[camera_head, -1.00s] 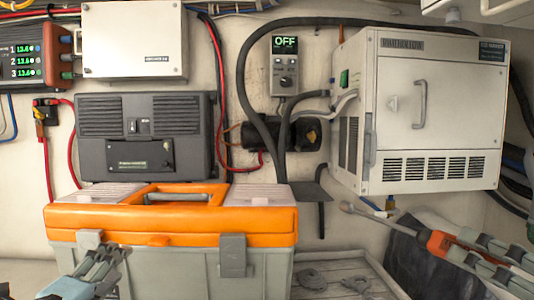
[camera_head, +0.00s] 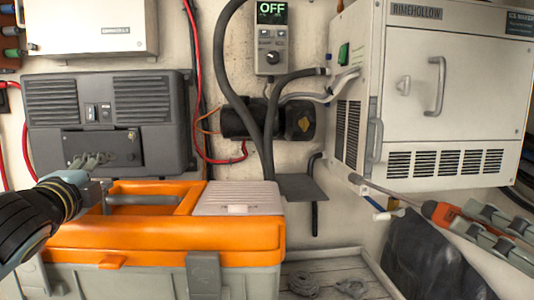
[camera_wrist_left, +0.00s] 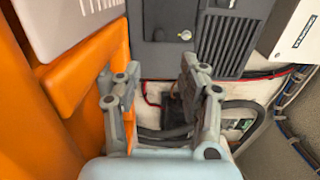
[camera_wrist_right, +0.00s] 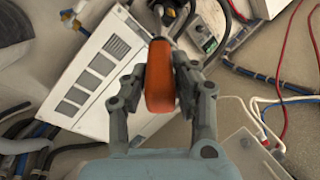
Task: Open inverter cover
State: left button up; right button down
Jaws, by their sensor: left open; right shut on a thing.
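The dark grey inverter (camera_head: 110,95) hangs on the wall, its small lower cover (camera_head: 80,147) closed, with a round fastener at the cover's right side. My left gripper (camera_head: 96,158) is open and empty, above the orange toolbox and in front of the cover; contact cannot be told. The left wrist view shows its spread fingers (camera_wrist_left: 158,75) and the inverter beyond. My right gripper (camera_head: 462,216) is shut on an orange-handled screwdriver (camera_head: 443,214), its shaft pointing left below the white ice maker. The orange handle (camera_wrist_right: 160,85) also shows between the fingers in the right wrist view.
The orange toolbox (camera_head: 150,240) stands below the inverter, close to my left arm. The white ice maker (camera_head: 455,110) is at the right. Hoses and a control panel reading OFF (camera_head: 271,38) lie between. A slatted tray (camera_head: 335,272) is at the bottom.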

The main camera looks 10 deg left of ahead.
aim_at(130, 158)
pick_arm(q)
jog(key=p+x, duration=0.2)
jog(key=x, duration=1)
jog(key=shift+d, duration=0.1)
pick_arm(e)
jog(key=shift+w+r, duration=0.2)
jog(key=shift+r, duration=1.05)
pick_arm(q)
grip_shut()
